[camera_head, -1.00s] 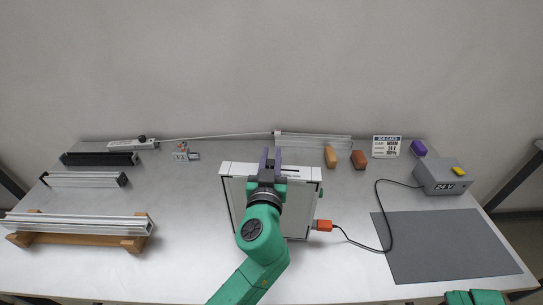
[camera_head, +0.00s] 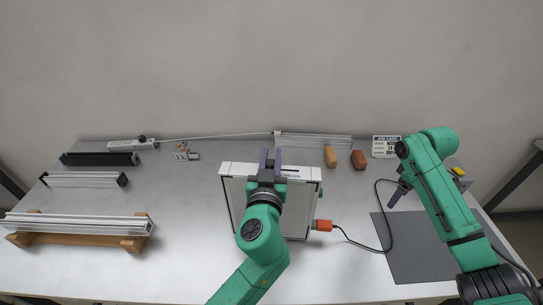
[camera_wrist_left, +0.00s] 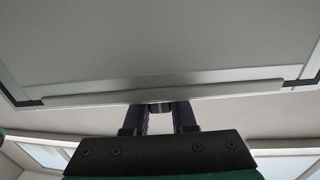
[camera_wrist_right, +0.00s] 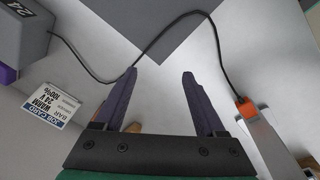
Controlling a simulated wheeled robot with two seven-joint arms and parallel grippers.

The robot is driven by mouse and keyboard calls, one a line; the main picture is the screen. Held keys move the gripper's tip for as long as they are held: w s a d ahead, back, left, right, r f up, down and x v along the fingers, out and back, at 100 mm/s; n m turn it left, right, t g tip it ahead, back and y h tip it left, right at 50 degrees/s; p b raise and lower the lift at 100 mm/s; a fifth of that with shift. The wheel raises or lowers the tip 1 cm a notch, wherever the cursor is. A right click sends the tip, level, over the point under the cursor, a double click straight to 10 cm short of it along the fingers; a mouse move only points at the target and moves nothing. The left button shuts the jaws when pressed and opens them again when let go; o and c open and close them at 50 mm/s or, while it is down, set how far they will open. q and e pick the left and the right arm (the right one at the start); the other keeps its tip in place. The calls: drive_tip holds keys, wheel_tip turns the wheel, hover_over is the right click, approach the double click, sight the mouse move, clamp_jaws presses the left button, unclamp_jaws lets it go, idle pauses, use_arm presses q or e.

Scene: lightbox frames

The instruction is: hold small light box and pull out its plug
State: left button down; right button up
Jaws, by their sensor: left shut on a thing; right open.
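The small light box (camera_head: 304,200) stands in the middle of the table, a pale panel with a white frame. My left gripper (camera_head: 271,160) is shut on its top edge; the left wrist view shows the fingers (camera_wrist_left: 160,112) at the frame. The orange plug (camera_head: 322,225) sits at the box's lower right side, with a black cable (camera_head: 362,246) running right. The plug also shows in the right wrist view (camera_wrist_right: 246,107). My right gripper (camera_head: 396,190) is open and empty above the table, right of the plug and apart from it; its fingers show in the right wrist view (camera_wrist_right: 158,85).
A grey 24 V supply box (camera_wrist_right: 22,35) is partly hidden behind my right arm. A grey mat (camera_head: 405,262) lies at the right. A job card (camera_head: 384,147), orange and brown blocks (camera_head: 330,156) stand behind. Bars on wooden rests (camera_head: 80,226) lie at the left.

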drive_tip(key=s+a+r+n+g, duration=0.15)
drive_tip(key=a+n, duration=0.35)
drive_tip(key=a, duration=0.5)
drive_tip(key=s+a+r+n, duration=0.25)
drive_tip(key=a+n, duration=0.25)
drive_tip(key=a, duration=0.4)
drive_tip(key=shift+w+f, duration=0.2)
drive_tip(key=shift+f, duration=5.4)
